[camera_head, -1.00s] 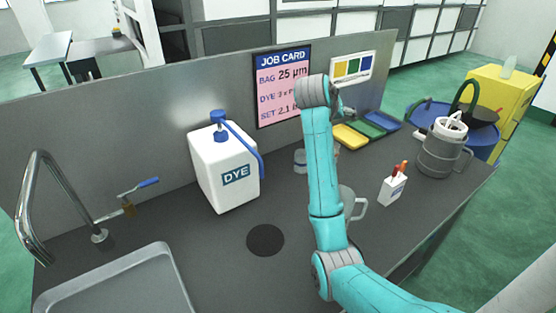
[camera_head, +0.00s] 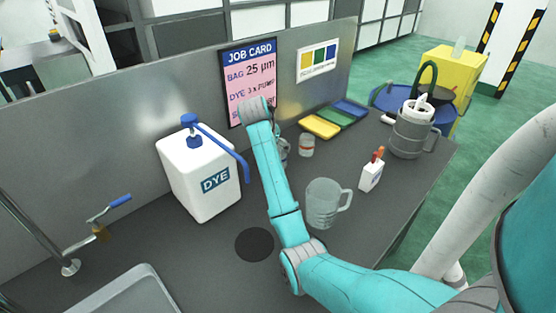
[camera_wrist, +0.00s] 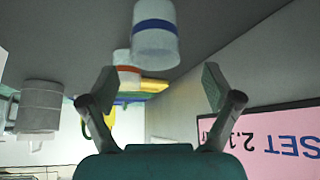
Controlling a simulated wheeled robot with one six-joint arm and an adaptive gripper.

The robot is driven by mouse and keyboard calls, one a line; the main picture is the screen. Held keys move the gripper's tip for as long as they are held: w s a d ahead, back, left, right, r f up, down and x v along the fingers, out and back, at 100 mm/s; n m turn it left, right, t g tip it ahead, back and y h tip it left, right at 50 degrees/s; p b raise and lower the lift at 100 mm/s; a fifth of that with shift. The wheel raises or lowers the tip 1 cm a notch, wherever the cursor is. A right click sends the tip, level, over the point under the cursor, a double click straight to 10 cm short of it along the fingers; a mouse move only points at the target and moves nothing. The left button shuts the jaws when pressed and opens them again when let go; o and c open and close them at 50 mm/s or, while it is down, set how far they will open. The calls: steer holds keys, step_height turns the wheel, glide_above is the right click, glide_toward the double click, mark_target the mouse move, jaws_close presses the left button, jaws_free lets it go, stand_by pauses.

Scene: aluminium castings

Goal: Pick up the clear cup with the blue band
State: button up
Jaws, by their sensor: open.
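The clear cup with the blue band (camera_wrist: 156,40) is at the top of the wrist view, beyond and between the open fingertips, and nothing touches it. In the head view a clear cup (camera_head: 284,152), probably the same one, is partly hidden behind my arm; its band cannot be made out there. My gripper (camera_wrist: 158,85) is open and empty. In the head view my forearm mostly hides it.
A cup with a red band (camera_head: 307,145) stands close beside the blue-banded one. The panel with the job card (camera_head: 249,75) rises behind.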

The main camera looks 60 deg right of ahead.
steer(key=shift+s+x, duration=0.2)
steer(key=shift+x, duration=2.4)
steer(key=shift+d+r, duration=0.1)
steer(key=shift+d, duration=0.05)
steer(key=c, duration=1)
